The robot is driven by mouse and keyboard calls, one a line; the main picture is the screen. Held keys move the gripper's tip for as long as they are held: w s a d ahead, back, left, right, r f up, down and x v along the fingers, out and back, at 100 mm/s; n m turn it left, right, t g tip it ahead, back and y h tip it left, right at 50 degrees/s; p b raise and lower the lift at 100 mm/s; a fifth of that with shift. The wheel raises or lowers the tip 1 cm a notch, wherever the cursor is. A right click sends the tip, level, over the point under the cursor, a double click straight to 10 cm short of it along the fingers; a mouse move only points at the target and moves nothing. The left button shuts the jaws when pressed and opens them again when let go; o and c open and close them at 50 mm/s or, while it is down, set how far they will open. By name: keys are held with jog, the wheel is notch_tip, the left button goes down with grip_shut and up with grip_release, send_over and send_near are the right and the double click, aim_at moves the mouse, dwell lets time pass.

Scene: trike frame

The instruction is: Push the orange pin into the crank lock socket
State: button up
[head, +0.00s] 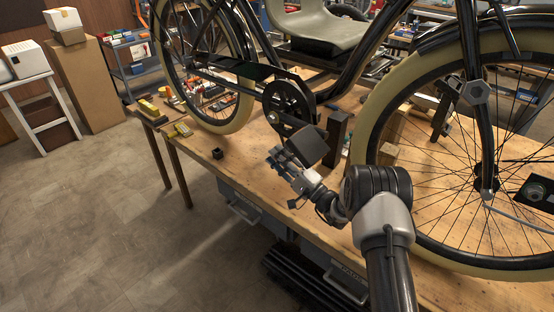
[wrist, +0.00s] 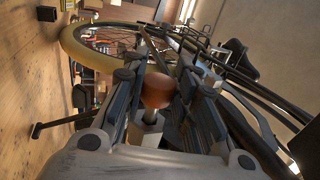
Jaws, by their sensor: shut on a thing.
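The orange pin (wrist: 157,91) shows in the wrist view as a rounded orange head between my finger pads, with a pale shaft toward the palm. My gripper (wrist: 157,84) is shut on it. In the head view my gripper (head: 277,160) is over the bench's front edge, just below the crank and chainring (head: 287,104) of the trike. The pin cannot be made out there. The crank lock socket cannot be made out in either view, so I cannot tell how the pin lines up with it.
The trike's wheel (head: 375,110) stands close on the right, and a dark upright post (head: 337,132) is behind my gripper. A small black block (head: 218,154) lies on the wooden bench (head: 235,180) to the left. The bench between it and my gripper is clear.

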jog(key=shift+w+d, duration=0.4)
jog(key=shift+w, duration=0.1)
jog(key=o, duration=1.2)
jog(key=shift+c, duration=0.2)
jog(key=v, duration=1.2)
jog(key=shift+s+f, duration=0.1)
jog(key=shift+f, duration=0.05)
